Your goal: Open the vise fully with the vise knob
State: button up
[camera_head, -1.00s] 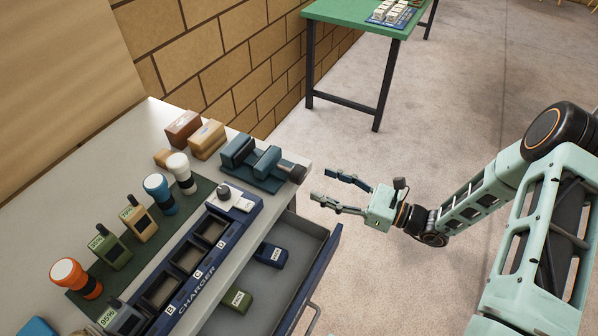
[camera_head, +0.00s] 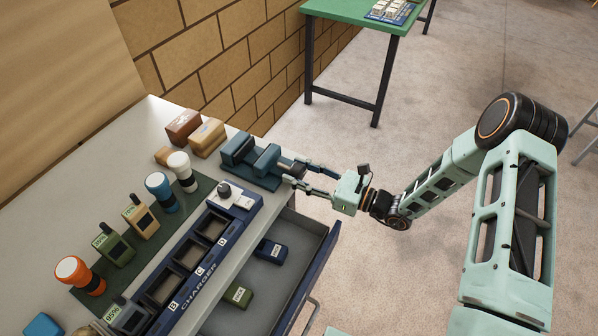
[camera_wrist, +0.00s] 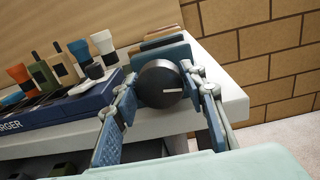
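The vise (camera_head: 240,150) is teal-blue and sits at the right end of the bench. A gap shows between its two jaw blocks. Its round black knob (camera_wrist: 160,86) faces my wrist camera, with a white mark pointing to the right. My gripper (camera_head: 293,171) is at the knob, with one finger on either side of it. In the wrist view the fingers (camera_wrist: 160,100) stand apart with the knob between their tips. I see no clear grip; contact cannot be told. The knob is partly hidden by the fingers in the head view.
A blue charger (camera_head: 185,265) with empty bays lies beside the vise. An open drawer (camera_head: 318,262) below holds two packs. Wooden blocks (camera_head: 207,137) stand behind the vise; flashlights and radios stand on a green mat.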

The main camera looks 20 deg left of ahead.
jog(key=c, duration=0.6)
